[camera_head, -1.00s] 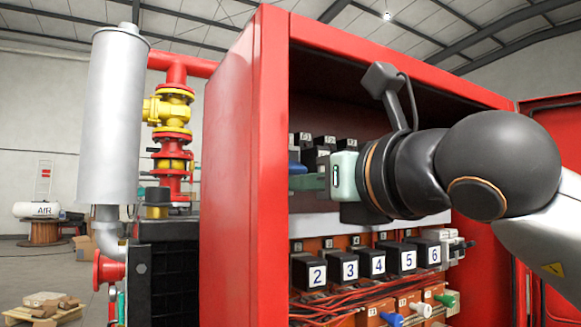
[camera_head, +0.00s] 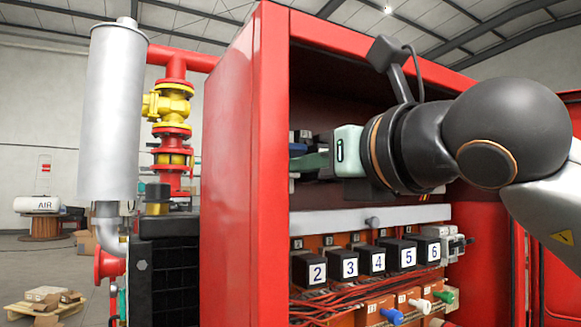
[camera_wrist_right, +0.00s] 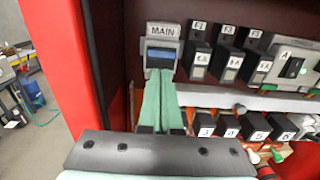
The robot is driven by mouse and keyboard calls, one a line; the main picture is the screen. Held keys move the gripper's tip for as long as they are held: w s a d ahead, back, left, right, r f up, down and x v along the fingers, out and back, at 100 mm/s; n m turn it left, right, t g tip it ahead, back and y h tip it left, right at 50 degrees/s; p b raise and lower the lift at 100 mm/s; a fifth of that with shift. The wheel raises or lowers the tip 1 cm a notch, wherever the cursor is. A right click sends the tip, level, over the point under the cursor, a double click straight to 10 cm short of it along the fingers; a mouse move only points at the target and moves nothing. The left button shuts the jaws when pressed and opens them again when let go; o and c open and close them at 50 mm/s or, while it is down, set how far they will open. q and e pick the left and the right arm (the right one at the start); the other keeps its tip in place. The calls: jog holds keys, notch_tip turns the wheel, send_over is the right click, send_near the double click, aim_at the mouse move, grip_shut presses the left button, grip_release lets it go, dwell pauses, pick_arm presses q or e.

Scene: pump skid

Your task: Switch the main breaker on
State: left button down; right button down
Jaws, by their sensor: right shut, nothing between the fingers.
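The main breaker (camera_wrist_right: 163,36) shows in the right wrist view as a grey housing labelled MAIN with a blue lever (camera_wrist_right: 159,58) in its dark opening. It sits at the upper left inside the red cabinet. My right gripper (camera_wrist_right: 160,76) has its pale green fingers shut with nothing between them, tips at or just below the blue lever; I cannot tell whether they touch it. In the head view the right gripper (camera_head: 303,161) reaches left into the cabinet, and its hand and the cabinet's front post hide most of the breaker. My left gripper is not in view.
The red cabinet's front post (camera_head: 268,170) stands close to the left of the fingers. Black fuse blocks (camera_wrist_right: 198,52) sit right of the breaker. A grey rail (camera_head: 345,218) and numbered blocks (camera_head: 350,264) lie below. The cabinet's upper space is open.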

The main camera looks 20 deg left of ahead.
jog(key=b+v, duration=0.4)
jog(key=v, duration=0.2)
jog(key=shift+s+d+f, duration=0.15)
jog(key=shift+d+f, duration=0.05)
jog(key=shift+f, duration=0.1)
dwell(0.5)
